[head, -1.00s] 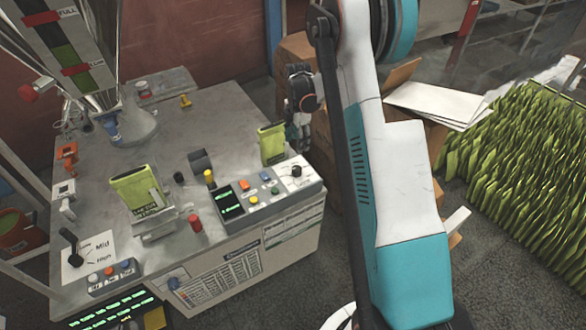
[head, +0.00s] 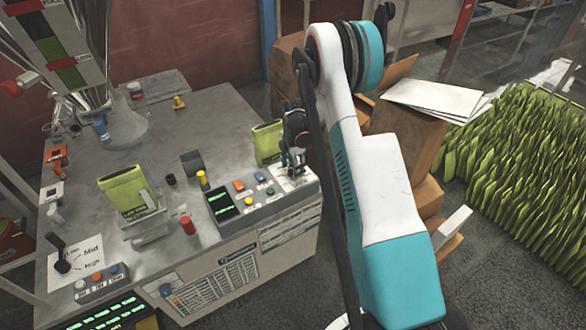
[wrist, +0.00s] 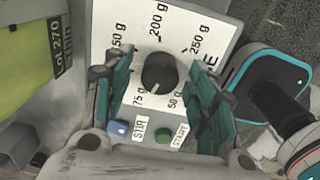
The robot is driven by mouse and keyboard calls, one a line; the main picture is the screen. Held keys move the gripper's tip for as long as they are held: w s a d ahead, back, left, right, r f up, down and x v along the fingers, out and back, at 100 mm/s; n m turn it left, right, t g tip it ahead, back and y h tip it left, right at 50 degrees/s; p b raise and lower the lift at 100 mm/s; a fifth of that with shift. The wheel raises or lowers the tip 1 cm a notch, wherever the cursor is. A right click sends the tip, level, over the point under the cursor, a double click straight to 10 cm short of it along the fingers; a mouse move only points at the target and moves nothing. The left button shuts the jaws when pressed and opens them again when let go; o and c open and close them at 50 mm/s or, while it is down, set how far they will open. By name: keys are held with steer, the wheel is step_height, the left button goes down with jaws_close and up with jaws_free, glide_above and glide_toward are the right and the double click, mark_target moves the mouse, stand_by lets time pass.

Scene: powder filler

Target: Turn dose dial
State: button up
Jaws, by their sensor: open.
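The dose dial (wrist: 159,72) is a round dark knob on a white plate (wrist: 190,14) marked with gram values. A pale mark on its lower edge points down, toward the gap between "75 g" and "50 g". My gripper (wrist: 163,98) is open, its teal fingers on either side of the dial with visible gaps. I cannot tell its exact height above the plate. In the head view, my gripper (head: 294,160) is over the right end of the control panel (head: 262,201) and hides the dial.
A blue button (wrist: 119,128) and a green button (wrist: 163,137) are just below the dial. A green pouch (head: 267,143) stands close behind my gripper.

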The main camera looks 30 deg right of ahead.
steer(key=c, duration=1)
steer(key=shift+c, duration=0.2)
